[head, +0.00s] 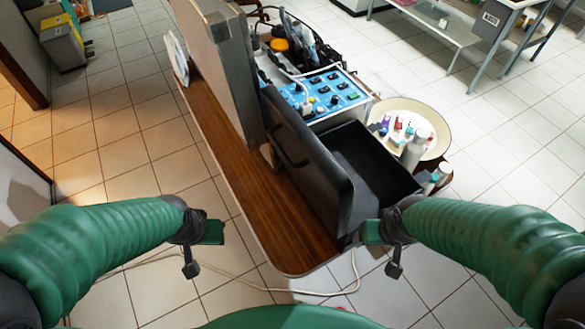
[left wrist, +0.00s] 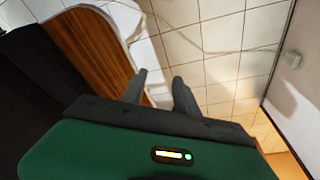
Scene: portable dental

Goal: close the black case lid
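The black case (head: 400,180) stands open on the wooden table, its dark inside showing. Its lid (head: 312,160) stands raised, nearly upright, along the case's left side, with a handle on its outer face. My left gripper (head: 197,252) is left of the table, apart from the lid. In the left wrist view its two fingers (left wrist: 162,88) are spread with nothing between them. My right gripper (head: 382,250) is by the near end of the case, close to the lid's lower corner. I cannot tell whether it touches or whether its fingers are open.
The wooden table (head: 235,150) has a clear strip left of the lid. A tall grey-brown panel (head: 222,70) stands behind the lid. A blue control unit (head: 325,95) with cables is beyond the case. A round tray (head: 432,122) with bottles is at right. A cable lies on the floor.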

